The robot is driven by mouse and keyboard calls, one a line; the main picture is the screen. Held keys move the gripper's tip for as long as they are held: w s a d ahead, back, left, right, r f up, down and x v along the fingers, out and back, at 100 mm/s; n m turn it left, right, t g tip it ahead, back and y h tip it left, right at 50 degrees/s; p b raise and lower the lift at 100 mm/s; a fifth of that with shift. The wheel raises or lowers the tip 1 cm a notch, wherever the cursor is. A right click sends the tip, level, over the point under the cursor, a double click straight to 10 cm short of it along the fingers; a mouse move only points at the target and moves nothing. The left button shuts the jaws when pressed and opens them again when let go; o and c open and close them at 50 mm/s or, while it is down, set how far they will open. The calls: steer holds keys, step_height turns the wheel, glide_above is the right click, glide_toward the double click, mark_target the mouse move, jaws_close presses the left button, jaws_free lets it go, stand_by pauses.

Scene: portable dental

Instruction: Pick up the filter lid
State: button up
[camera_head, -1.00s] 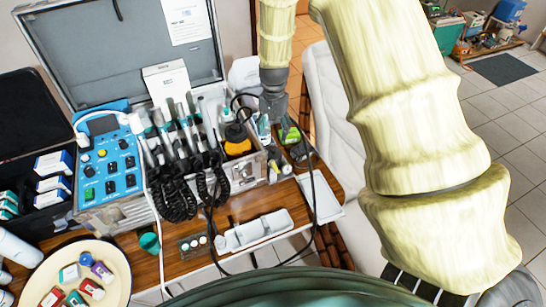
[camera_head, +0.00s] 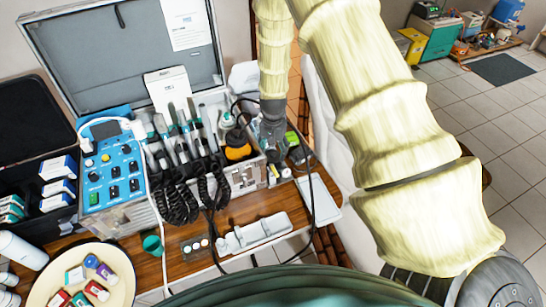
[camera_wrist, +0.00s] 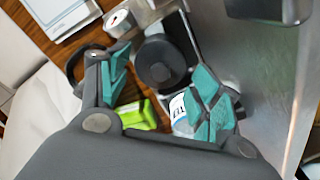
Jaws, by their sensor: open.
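A round black lid-like part (camera_wrist: 160,62) shows in the wrist view, just beyond and between my fingertips; it looks like the filter lid. My gripper (camera_wrist: 162,85) is open, with teal pads on either side of the view and nothing held between them. I cannot tell whether a fingertip touches the black part. In the head view my gripper (camera_head: 271,140) hangs at the right end of the open metal case (camera_head: 245,180), and the black part cannot be made out clearly there.
A green item (camera_wrist: 138,114) and a white labelled container (camera_wrist: 180,112) lie close to my fingers. A white roll (camera_wrist: 118,22) and a metal wall (camera_wrist: 250,75) flank the black part. A black cable (camera_head: 311,190) hangs nearby. A white tray (camera_head: 318,200) lies at the table's right edge.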

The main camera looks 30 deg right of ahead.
mark_target(273, 153)
steer(key=shift+f, duration=1.15)
steer(key=c, duration=0.6)
steer(key=shift+r, duration=0.2)
step_height(273, 153, up, 18)
steer(key=b, duration=0.4)
steer(key=shift+f+b, duration=0.15)
steer(key=shift+b, duration=0.2)
